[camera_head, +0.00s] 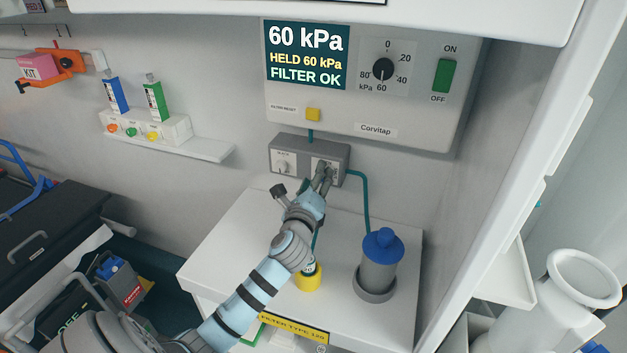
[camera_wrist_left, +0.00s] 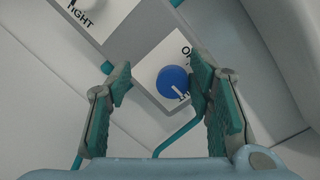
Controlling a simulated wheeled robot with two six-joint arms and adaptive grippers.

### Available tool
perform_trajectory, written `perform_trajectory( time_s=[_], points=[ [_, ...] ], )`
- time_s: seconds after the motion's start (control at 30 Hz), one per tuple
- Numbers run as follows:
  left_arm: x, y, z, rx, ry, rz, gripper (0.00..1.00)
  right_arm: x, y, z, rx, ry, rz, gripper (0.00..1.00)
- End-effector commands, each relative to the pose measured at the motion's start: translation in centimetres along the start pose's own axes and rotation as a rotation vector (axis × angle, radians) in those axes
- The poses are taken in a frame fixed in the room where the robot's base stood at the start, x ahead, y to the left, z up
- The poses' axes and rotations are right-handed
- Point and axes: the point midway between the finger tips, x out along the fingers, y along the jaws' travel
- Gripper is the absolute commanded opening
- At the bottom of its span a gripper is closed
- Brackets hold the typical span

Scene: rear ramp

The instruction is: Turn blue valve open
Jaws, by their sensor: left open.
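The blue valve (camera_wrist_left: 172,80) is a round blue knob with a white line on a white label plate, in the left wrist view. The white line runs toward the plate's lower right edge. The plate's lettering is partly covered. My left gripper (camera_wrist_left: 160,78) is open with its fingers on either side of the knob, the right finger closer; I cannot tell whether it touches. In the head view my left gripper (camera_head: 325,173) is at the right part of the grey valve box (camera_head: 309,146) and hides the knob. My right gripper is not in view.
Above hangs a panel (camera_head: 375,129) reading 60 kPa, FILTER OK. A teal tube (camera_head: 365,198) runs from the box to a blue-capped canister (camera_head: 379,272) on the white cabinet. A yellow-based bottle (camera_head: 308,279) stands by my forearm. A shelf (camera_head: 200,148) is at the left.

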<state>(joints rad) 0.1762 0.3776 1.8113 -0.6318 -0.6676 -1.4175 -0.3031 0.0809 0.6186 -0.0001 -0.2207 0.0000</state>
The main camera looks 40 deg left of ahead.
Motion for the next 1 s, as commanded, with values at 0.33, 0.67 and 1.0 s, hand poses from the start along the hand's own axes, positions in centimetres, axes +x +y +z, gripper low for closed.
perform_trajectory(
  time_s=[0.33, 0.67, 1.0],
  points=[
    [0.45, -1.08, -1.08, 0.011, 0.004, 0.002, 0.34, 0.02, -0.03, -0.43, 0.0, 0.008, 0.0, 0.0],
    [0.39, -0.78, -0.83, 0.006, 0.004, 0.001, 0.0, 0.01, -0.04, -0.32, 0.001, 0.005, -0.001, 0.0],
    [0.34, -0.47, -0.34, -0.074, 0.01, 0.008, 0.0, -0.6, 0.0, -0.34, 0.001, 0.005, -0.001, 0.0]
  ],
)
